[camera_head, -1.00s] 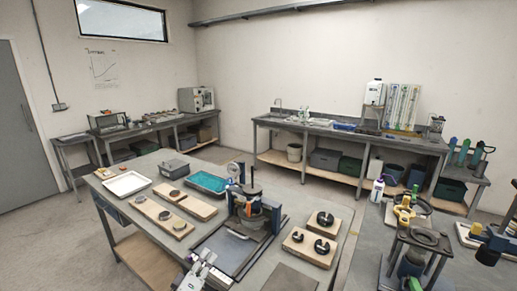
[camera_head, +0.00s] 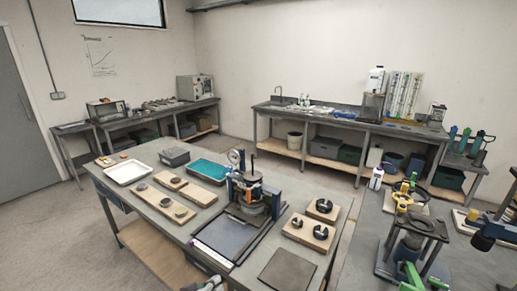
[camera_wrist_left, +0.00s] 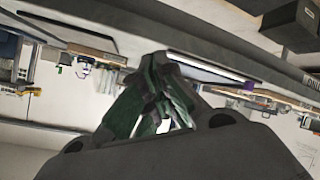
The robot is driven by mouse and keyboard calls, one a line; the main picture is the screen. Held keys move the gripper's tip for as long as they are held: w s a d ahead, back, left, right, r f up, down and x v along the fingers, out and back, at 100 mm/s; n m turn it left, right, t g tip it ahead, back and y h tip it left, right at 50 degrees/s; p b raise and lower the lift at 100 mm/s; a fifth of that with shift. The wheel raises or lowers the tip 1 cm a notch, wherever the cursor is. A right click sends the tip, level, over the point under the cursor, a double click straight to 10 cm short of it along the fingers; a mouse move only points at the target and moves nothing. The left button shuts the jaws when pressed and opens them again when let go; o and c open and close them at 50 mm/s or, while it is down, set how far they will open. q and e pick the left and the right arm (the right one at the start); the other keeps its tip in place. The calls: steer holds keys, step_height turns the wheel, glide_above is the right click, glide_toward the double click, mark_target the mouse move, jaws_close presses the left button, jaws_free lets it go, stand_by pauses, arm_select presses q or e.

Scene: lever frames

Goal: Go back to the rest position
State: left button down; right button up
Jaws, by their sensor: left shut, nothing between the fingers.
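My left gripper (camera_head: 208,286) shows only as a small piece at the bottom edge of the head view, at the near side of the workbench (camera_head: 170,243). In the left wrist view, the dark greenish fingers of my left gripper (camera_wrist_left: 160,85) are close together, shut and empty. No object is held. My right gripper is not in view.
The workbench holds a white tray (camera_head: 127,172), a teal tray (camera_head: 208,170), a press-like device (camera_head: 252,190) and wooden boards with dark round parts (camera_head: 308,233). Another bench with stands (camera_head: 413,226) is at the right. Open floor (camera_head: 50,235) lies at the left.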

arm_select(q)
steer(key=s+a+f+m+g+y, duration=0.2)
steer(key=s+a+g+y, duration=0.15)
steer(key=s, duration=0.55)
steer(key=s+a+f+m+g+y, duration=0.1)
steer(key=s+a+f+g+y, duration=0.1)
steer(key=s+a+g, duration=0.45)
steer(key=s+d+f+t, duration=0.1)
steer(key=s+f, duration=0.1)
steer(key=f, duration=1.4)
steer(key=s+f, duration=0.2)
steer(key=f, duration=1.4)
steer(key=s+a+f, duration=0.2)
steer(key=s+f, duration=0.8)
steer(key=s, duration=0.1)
steer(key=s+a+f, duration=0.2)
steer(key=s+f, duration=0.8)
steer(key=s, duration=0.1)
steer(key=shift+s+f+m+g, duration=0.2)
steer(key=shift+s+m+g, duration=0.1)
steer(key=shift+g, duration=0.1)
